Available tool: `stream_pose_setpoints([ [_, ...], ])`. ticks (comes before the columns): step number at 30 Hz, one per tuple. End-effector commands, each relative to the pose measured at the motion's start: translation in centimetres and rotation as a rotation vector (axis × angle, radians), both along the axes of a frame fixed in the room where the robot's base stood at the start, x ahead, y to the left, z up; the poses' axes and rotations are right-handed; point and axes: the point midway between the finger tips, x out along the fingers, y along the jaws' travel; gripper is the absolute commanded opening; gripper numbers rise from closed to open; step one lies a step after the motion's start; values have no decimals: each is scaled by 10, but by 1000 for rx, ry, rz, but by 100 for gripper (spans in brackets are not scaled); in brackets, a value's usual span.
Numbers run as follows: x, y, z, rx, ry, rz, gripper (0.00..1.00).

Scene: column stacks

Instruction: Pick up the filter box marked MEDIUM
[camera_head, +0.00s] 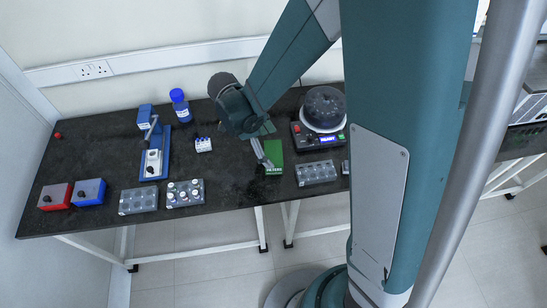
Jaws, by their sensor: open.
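A green box (274,151) stands on the black bench right of centre. White lettering on its front seems to read FILTERS; I cannot make out the word MEDIUM on it. My gripper (266,164) points down at the left side of this box, and its fingers overlap the box's left edge in the picture. It is open, with nothing seen held in it. Whether the fingers touch the box or are in front of it I cannot tell. Part of the box's left side is hidden behind the fingers.
A round dark-lidded machine (323,110) stands close right of the green box, with a grey well rack (316,173) in front. Left are a small white-and-blue item (203,145), a blue-capped bottle (180,107), a blue stand (155,160), more racks (138,201), and red (55,196) and blue (90,191) boxes.

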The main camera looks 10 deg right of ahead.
Motion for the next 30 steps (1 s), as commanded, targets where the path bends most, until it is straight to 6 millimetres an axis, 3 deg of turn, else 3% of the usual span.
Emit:
stream_pose_setpoints([
  [8, 0, -1, -3, 0, 0, 0, 84],
  [21, -3, -16, -42, 0, 0, 0, 84],
  [30, -3, -19, -48, 0, 0, 0, 84],
])
